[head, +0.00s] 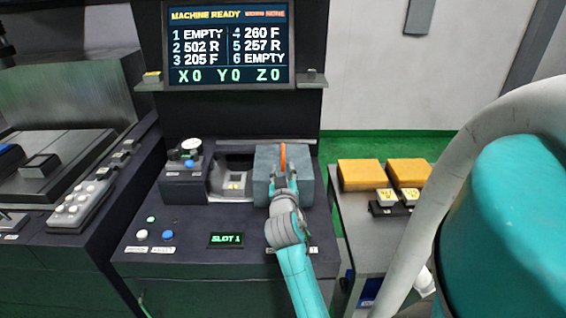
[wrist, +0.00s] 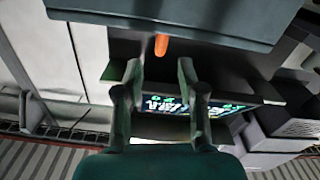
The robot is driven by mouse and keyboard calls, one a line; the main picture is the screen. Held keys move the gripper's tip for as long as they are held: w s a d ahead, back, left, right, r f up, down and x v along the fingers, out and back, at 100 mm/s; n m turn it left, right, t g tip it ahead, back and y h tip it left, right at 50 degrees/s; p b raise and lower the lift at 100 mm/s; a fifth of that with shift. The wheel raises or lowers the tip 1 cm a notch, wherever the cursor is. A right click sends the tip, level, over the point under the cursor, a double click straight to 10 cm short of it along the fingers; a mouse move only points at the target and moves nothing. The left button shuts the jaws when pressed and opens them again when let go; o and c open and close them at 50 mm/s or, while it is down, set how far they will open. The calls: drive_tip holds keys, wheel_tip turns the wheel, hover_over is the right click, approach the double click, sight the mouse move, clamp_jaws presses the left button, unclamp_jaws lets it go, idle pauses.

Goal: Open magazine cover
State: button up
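The magazine cover appears to be the blue-grey box-like cover (head: 264,172) on the console in the head view. An orange handle (head: 283,156) stands up on its front. In the wrist view the cover (wrist: 170,20) spans the top and the orange handle (wrist: 161,45) hangs below its edge. My gripper (head: 283,181) is in front of the cover. In the wrist view my gripper (wrist: 160,72) has its two fingers apart with nothing between them. The handle shows just beyond the fingertips, in line with the gap. I cannot tell whether the fingers touch the cover.
A pale recess (head: 232,180) is left of the cover, beside a dial unit (head: 185,178). A slot display (head: 227,240) and buttons are on the console front. A side table (head: 372,238) at right holds orange-yellow blocks (head: 360,174). A status screen (head: 229,45) is above.

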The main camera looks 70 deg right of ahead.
drive_tip(key=shift+v, duration=1.7)
drive_tip(key=a+f+n+t+y, duration=0.1)
drive_tip(key=a+f, duration=0.1)
drive_tip(key=a, duration=0.2)
drive_tip(key=w+a+f+n+t+y, duration=0.1)
drive_tip(key=a+f, duration=0.2)
drive_tip(key=a, duration=0.1)
drive_tip(key=w+a+f+n+t+y, duration=0.1)
drive_tip(key=a+f+t, duration=0.1)
drive_tip(key=a+f, duration=0.1)
drive_tip(key=shift+w+a+f+n+y, duration=0.2)
drive_tip(key=shift+a+n+y, duration=0.15)
drive_tip(key=shift+a, duration=0.35)
drive_tip(key=s+a+f+n+t+y, duration=0.2)
drive_tip(key=a+f, duration=0.1)
drive_tip(key=a, duration=0.4)
drive_tip(key=s+a+f+n+t+y, duration=0.1)
drive_tip(key=a+f+n+y, duration=0.15)
drive_tip(key=a, duration=0.45)
drive_tip(key=s+a+f+n+t+y, duration=0.1)
drive_tip(key=s+a+y, duration=0.2)
drive_tip(key=s+a, duration=0.25)
drive_tip(key=s+a+f+n+y, duration=0.1)
drive_tip(key=s+a+f+y, duration=0.1)
drive_tip(key=s+a, duration=0.3)
drive_tip(key=s+a+r+n+y, duration=0.1)
drive_tip(key=s+a+r+y, duration=0.2)
drive_tip(key=s+a, duration=0.3)
drive_tip(key=s, duration=0.3)
drive_tip(key=shift+s, duration=0.3)
